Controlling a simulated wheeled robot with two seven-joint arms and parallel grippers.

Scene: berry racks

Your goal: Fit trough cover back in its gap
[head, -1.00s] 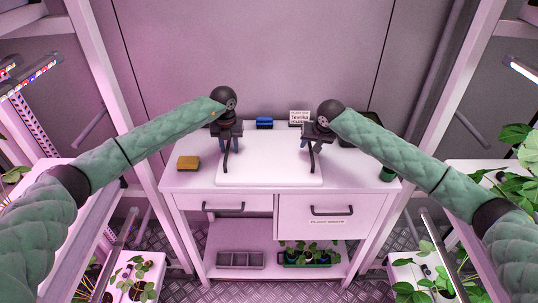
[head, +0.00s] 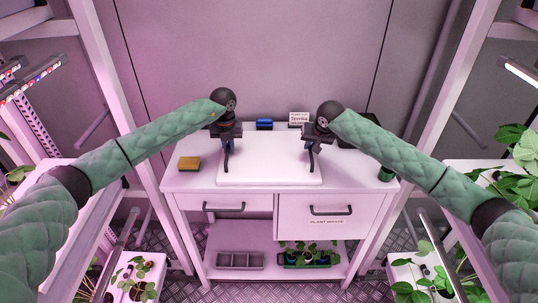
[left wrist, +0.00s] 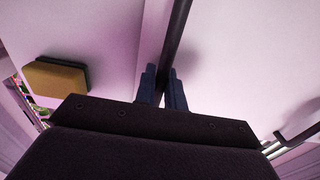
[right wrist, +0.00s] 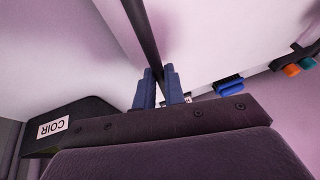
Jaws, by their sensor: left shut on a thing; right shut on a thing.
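The white cover (head: 268,172) is a flat slab with two dark bar handles, one near each end. In the head view it lies at the middle of the white bench, and I cannot tell whether it rests flat or sits slightly raised. My left gripper (head: 227,148) is shut on the left handle, and the dark bar shows between its blue fingers in the left wrist view (left wrist: 164,86). My right gripper (head: 311,146) is shut on the right handle, seen between its fingers in the right wrist view (right wrist: 158,84). No gap shows in the bench; the cover may hide it.
A yellow-brown sponge (head: 189,163) lies left of the cover. A blue object (head: 264,124) and a small sign (head: 298,119) stand behind. A dark COIR box (right wrist: 78,120) and a green pot (head: 386,173) are at the right. Plant racks flank both sides.

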